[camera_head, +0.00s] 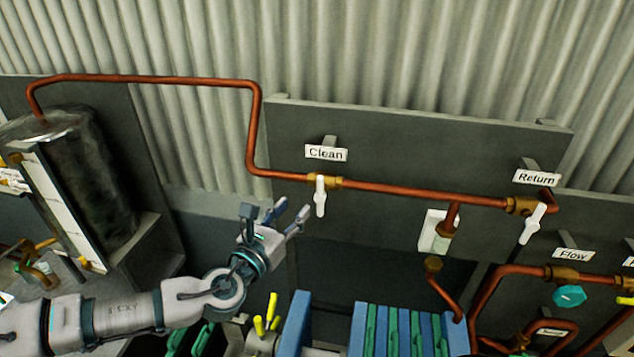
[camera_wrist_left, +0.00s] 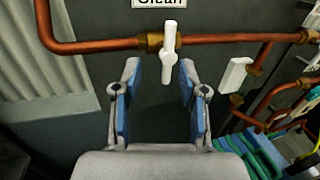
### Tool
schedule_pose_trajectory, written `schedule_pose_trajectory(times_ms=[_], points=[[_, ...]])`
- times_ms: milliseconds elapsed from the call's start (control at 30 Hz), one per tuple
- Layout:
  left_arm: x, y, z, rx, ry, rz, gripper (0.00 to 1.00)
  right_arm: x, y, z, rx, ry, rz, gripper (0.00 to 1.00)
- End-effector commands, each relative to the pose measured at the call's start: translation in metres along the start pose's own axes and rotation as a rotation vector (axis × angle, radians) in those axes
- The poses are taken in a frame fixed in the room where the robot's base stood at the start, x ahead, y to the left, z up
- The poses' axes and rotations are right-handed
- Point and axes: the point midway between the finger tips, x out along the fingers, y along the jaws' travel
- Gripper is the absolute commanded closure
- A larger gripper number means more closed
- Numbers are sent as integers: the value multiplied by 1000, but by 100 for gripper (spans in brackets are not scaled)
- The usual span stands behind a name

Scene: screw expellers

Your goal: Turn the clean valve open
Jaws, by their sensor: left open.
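The clean valve has a white lever handle (camera_head: 320,196) on a brass fitting in the copper pipe, below the sign reading "Clean" (camera_head: 326,153). The handle hangs down, across the pipe. My left gripper (camera_head: 292,212) is open and empty, just left of and slightly below the handle in the head view. In the left wrist view the white handle (camera_wrist_left: 169,52) shows beyond and between the two blue-padded fingers (camera_wrist_left: 157,92), near the top of the gap. I see no contact. My right gripper is not in view.
The copper pipe (camera_head: 420,193) runs right to the "Return" valve with its white handle (camera_head: 532,223). A dark panel (camera_head: 400,140) backs the pipe. Blue and green slats (camera_head: 400,330) and yellow handles (camera_head: 266,315) stand below. A metal tank (camera_head: 80,170) is at left.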

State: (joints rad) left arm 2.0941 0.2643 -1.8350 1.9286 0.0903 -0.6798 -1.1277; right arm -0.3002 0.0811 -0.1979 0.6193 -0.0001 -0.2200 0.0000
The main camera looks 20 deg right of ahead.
Motion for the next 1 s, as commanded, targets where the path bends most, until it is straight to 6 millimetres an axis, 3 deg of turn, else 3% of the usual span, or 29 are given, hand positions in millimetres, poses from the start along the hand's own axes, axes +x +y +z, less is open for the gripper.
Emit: schedule_pose_trajectory(times_ms=[200, 400, 633, 833, 1000], points=[[62, -13, 0, 8, 8, -4, 58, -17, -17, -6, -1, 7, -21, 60], [95, -15, -3, 8, 11, -4, 58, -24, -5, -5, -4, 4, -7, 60], [96, -6, -1, 3, 3, -3, 58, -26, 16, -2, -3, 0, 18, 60], [92, -2, 0, 0, 0, -2, 58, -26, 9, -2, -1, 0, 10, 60], [97, -7, -2, 3, 4, -2, 100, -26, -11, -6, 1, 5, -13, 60]])
